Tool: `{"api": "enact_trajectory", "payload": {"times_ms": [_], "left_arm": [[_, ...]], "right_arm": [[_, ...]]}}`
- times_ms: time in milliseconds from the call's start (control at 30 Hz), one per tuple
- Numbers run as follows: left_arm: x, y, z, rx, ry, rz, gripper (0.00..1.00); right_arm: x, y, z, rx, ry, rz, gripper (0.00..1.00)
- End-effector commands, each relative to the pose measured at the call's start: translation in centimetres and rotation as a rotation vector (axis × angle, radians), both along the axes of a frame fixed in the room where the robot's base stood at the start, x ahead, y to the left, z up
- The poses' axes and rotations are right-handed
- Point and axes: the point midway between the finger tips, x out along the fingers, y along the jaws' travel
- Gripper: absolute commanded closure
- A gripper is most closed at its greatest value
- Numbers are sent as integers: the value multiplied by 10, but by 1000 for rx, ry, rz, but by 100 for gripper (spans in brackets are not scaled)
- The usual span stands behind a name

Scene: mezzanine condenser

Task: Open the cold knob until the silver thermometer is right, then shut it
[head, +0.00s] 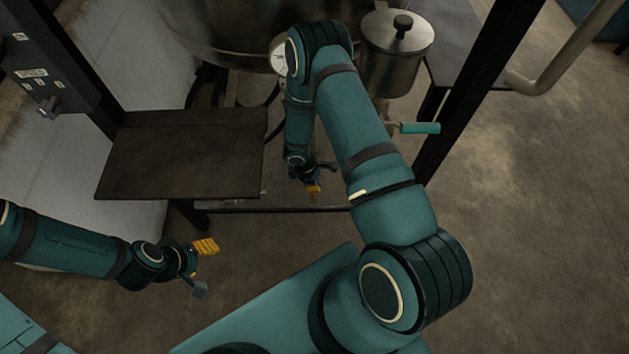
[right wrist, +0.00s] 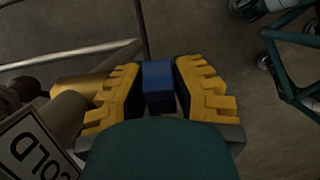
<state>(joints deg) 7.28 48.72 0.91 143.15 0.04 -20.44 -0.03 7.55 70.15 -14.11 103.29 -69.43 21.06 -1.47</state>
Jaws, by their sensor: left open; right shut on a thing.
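The blue cold knob (right wrist: 158,90) sits between the yellow fingers of my right gripper (right wrist: 160,85) in the right wrist view, and the gripper is shut on it. A sign reading "OLD" (right wrist: 38,148), cut off by the frame edge, stands beside it. In the head view my right gripper (head: 313,184) hangs low below the big vessel; the knob cannot be made out there. A round white dial in a metal rim (head: 278,56) is partly behind my right arm; its reading is too small to tell. My left gripper (head: 203,268) is open and empty at lower left.
A dark flat shelf (head: 185,150) stands left of my right gripper. A lidded metal pot (head: 395,60), a teal lever handle (head: 420,128) and a black post (head: 470,95) stand to the right. Brass pipework (right wrist: 85,85) is close beside the right fingers. Floor at right is clear.

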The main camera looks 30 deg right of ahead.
Motion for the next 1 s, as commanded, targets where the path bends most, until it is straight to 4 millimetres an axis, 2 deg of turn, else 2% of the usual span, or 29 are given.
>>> {"api": "enact_trajectory", "payload": {"times_ms": [200,567,600,667,1000], "left_arm": [[2,0,-11,1,-4,2,45],[2,0,-11,2,-4,2,45],[2,0,-11,2,-4,2,45],[2,0,-11,1,-5,2,45],[2,0,-11,1,-5,2,45]], "right_arm": [[0,0,-2,-110,68,1,100],[-1,-1,-1,-126,80,-1,100],[-1,-1,-1,-126,80,-1,67],[-1,-1,-1,-126,80,-1,46],[0,0,1,-125,78,-1,45]]}}
